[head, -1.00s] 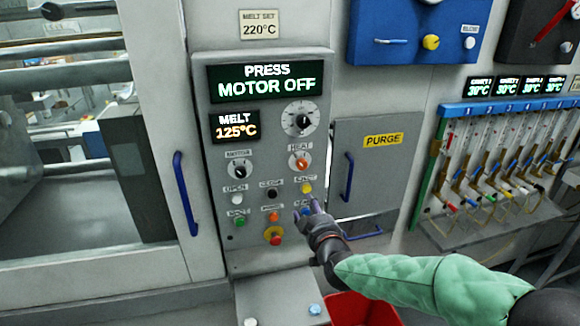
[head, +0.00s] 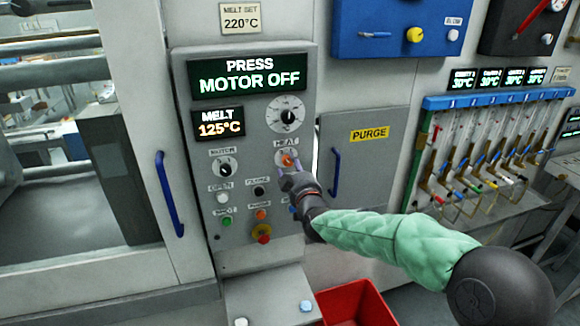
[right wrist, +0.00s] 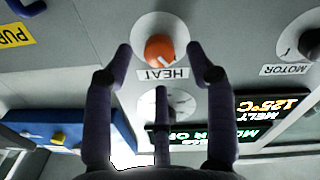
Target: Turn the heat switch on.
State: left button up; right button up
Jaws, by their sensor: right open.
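The heat switch is an orange knob (head: 287,159) on a white round plate under the HEAT label on the grey control panel (head: 255,120). In the right wrist view, which is upside down, the orange knob (right wrist: 159,47) shows between my fingertips. A white mark on it points toward the picture's lower right. My right gripper (head: 288,174) is open, its fingers spread to both sides of the knob. I cannot tell whether they touch it. In the head view the fingers cover the knob's lower edge. My left gripper is out of view.
The motor knob (head: 224,168) sits left of the heat knob, with several push buttons below. The displays (head: 248,82) read motor off and melt 125°C. A purge door (head: 365,165) with a blue handle is at right, and a red bin (head: 350,302) stands below.

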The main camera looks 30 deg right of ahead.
aim_at(288, 161)
jog(key=shift+x, duration=1.1)
jog(key=shift+c, duration=0.3)
grip_shut()
